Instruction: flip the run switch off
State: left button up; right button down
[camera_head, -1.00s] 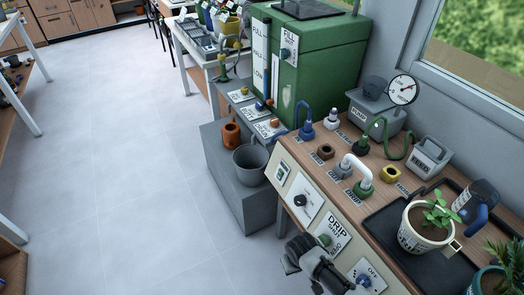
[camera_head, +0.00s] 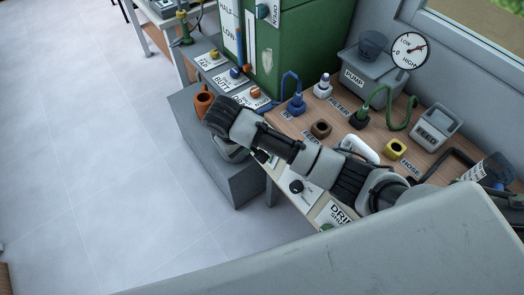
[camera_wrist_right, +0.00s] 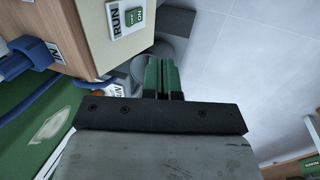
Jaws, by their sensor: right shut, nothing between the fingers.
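The run switch (camera_wrist_right: 130,20) sits on a white plate with a RUN label on the pale panel, at the top of the right wrist view. In the head view my right arm reaches left across the bench front and largely hides the switch's area. My left gripper is not in view.
A DRIP plate (camera_head: 340,213) is nearer. The floor at left is clear.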

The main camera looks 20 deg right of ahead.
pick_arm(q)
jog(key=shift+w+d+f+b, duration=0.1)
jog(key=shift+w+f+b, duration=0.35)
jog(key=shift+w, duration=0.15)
pick_arm(e)
jog(key=w+d+f, duration=0.2)
jog(key=d+f, duration=0.4)
jog(key=f, duration=0.4)
jog(key=shift+w+d+f, duration=0.2)
jog(key=shift+w+f, duration=0.05)
jog(key=shift+f, duration=0.05)
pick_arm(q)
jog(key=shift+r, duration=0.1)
pick_arm(e)
jog(key=shift+w+d+y+p, duration=0.1)
jog(key=shift+d+y+p, duration=0.2)
jog(key=shift+p, duration=0.15)
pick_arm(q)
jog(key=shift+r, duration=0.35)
